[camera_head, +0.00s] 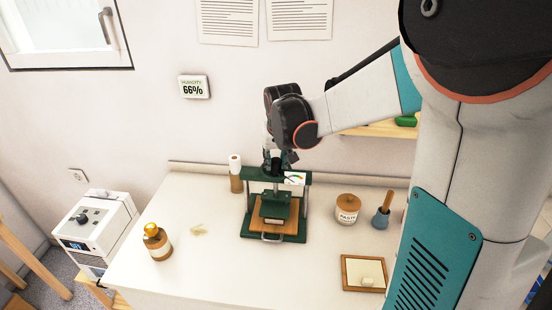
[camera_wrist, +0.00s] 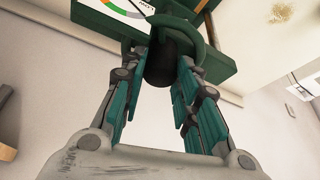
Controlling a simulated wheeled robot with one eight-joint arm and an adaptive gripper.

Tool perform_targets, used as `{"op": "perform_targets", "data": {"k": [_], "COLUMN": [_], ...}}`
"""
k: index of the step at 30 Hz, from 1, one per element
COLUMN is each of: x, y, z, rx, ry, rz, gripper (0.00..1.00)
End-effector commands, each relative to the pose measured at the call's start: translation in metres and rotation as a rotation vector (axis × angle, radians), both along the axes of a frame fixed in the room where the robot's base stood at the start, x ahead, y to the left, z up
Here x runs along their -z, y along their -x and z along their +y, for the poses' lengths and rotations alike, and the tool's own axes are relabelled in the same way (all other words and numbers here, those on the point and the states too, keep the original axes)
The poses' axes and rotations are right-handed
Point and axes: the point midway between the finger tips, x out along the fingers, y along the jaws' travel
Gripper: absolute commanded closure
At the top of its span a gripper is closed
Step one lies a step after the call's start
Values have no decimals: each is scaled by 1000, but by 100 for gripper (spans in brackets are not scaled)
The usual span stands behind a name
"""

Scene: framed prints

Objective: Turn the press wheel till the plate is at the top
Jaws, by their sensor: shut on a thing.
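The green press (camera_head: 246,205) stands on the white worktop, with a gauge (camera_head: 294,178) at the top right of its frame. Its dark plate (camera_head: 275,208) is in the lower half of the frame, over a wooden board (camera_head: 290,237); any gap between them is hard to judge. My gripper (camera_head: 279,160) is at the top of the press and hides most of the wheel. In the wrist view the green wheel (camera_wrist: 207,52) shows beyond the fingers. My gripper (camera_wrist: 162,75) is shut on the wheel's dark handle (camera_wrist: 160,64), between its two teal fingers.
A wooden frame (camera_head: 346,276) lies at front right. A brown jar (camera_head: 157,243) stands at left, and a white roll (camera_head: 235,165) stands behind the press.

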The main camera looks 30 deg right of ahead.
Motion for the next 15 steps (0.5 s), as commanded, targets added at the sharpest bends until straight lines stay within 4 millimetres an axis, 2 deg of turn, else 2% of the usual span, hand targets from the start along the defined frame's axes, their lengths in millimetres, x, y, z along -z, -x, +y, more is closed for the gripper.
{"op": "perform_targets", "data": {"k": [15], "x": [0], "y": [0], "z": [-3], "rx": [-416], "ry": [-2], "rz": [0], "gripper": [95]}}
